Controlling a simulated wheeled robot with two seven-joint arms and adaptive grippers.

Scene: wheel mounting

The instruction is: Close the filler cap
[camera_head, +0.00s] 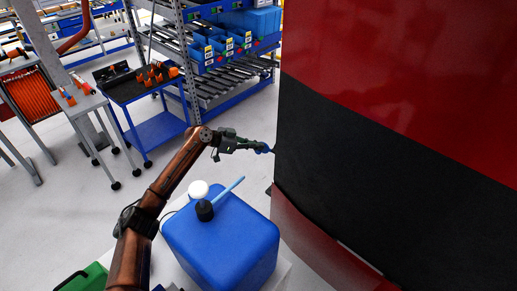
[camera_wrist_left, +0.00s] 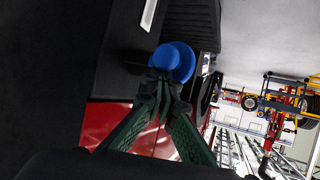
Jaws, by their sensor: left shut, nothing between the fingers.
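The blue filler cap (camera_wrist_left: 175,58) shows in the left wrist view as a round knob beside the dark panel (camera_wrist_left: 110,45) of the vehicle. My left gripper (camera_head: 255,146) points right toward the vehicle. In the left wrist view its green fingers (camera_wrist_left: 163,85) are together and empty, with their tips right at the cap and covering its lower part. I cannot tell whether they touch it. My right gripper is out of view.
A blue canister (camera_head: 222,245) with a black cap and a light blue spout stands below my left arm. A blue cart (camera_head: 150,115) and a shelf rack with blue bins (camera_head: 222,48) stand behind. Grey floor lies between them.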

